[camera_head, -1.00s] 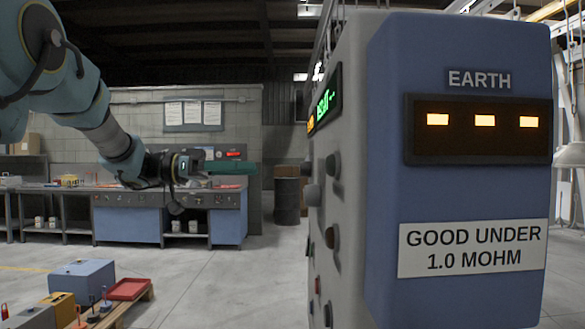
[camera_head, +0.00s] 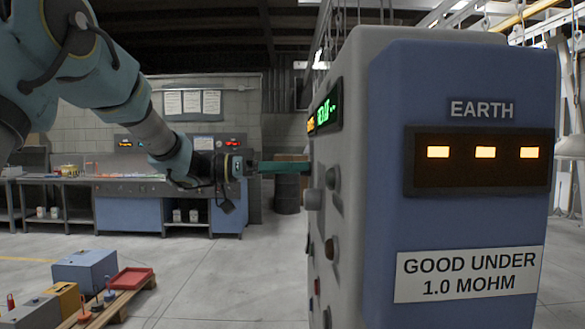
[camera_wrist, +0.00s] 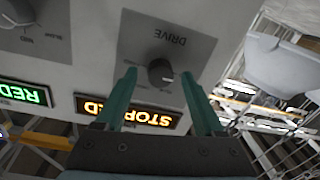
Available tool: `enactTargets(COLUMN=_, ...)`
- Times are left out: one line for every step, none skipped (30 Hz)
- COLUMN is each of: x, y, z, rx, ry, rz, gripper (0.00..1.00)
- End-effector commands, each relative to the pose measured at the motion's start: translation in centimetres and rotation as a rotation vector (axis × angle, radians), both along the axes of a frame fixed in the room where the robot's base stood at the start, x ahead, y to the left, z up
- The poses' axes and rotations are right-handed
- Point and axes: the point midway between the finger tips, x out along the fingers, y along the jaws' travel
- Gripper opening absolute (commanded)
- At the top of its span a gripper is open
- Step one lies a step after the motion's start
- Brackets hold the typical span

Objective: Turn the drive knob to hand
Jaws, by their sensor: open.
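The drive knob (camera_wrist: 160,72) is a dark round knob on a grey plate marked DRIVE, seen upside down in the wrist view. My gripper (camera_wrist: 158,82) is open, with its two green fingers on either side of the knob in that view. I cannot tell whether the fingers touch it. In the head view my gripper (camera_head: 306,167) reaches the left face of the control cabinet (camera_head: 345,130). Several knobs stick out of that face, and the fingertips are partly hidden at its edge.
An orange STOPPED display (camera_wrist: 130,112) and a green display (camera_wrist: 22,93) sit beside the drive plate. Another knob (camera_wrist: 18,12) is at the upper left there. A pallet (camera_head: 115,305) with boxes stands at the lower left. Clear floor lies between it and the cabinet.

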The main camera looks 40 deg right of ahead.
Motion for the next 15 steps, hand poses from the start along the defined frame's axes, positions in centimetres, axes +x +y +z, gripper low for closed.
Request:
enactTargets(x=0.02, y=0.01, z=-0.01, rx=0.000, ry=0.000, rz=0.000, gripper=0.71)
enactTargets(x=0.02, y=0.01, z=-0.01, rx=0.000, ry=0.000, rz=0.000, gripper=0.68)
enactTargets(x=0.02, y=0.02, z=-0.01, rx=0.000, ry=0.000, rz=0.000, gripper=0.64)
enactTargets(x=0.03, y=0.03, z=-0.01, rx=0.000, ry=0.000, rz=0.000, gripper=0.60)
enactTargets(x=0.03, y=0.03, z=0.00, rx=0.000, ry=0.000, rz=0.000, gripper=0.57)
enactTargets(x=0.03, y=0.03, z=0.00, rx=0.000, ry=0.000, rz=0.000, gripper=0.53)
enactTargets(x=0.04, y=0.03, z=0.00, rx=0.000, ry=0.000, rz=0.001, gripper=0.49)
enactTargets(x=0.04, y=0.03, z=0.00, rx=0.000, ry=0.000, rz=0.001, gripper=0.46)
enactTargets(x=0.04, y=0.03, z=0.00, rx=0.000, ry=0.000, rz=0.001, gripper=0.41)
enactTargets(x=0.04, y=0.03, z=0.00, rx=0.000, ry=0.000, rz=0.001, gripper=0.38)
enactTargets(x=0.05, y=0.03, z=0.00, rx=0.000, ry=0.000, rz=0.001, gripper=0.35)
enactTargets(x=0.05, y=0.04, z=0.00, rx=0.000, ry=0.000, rz=0.001, gripper=0.30)
enactTargets(x=0.04, y=0.04, z=0.00, rx=0.000, ry=0.000, rz=0.001, gripper=0.27)
enactTargets(x=0.05, y=0.04, z=0.00, rx=0.000, ry=0.000, rz=0.001, gripper=0.23)
enactTargets(x=0.05, y=0.04, z=0.01, rx=0.000, ry=0.000, rz=0.001, gripper=0.19)
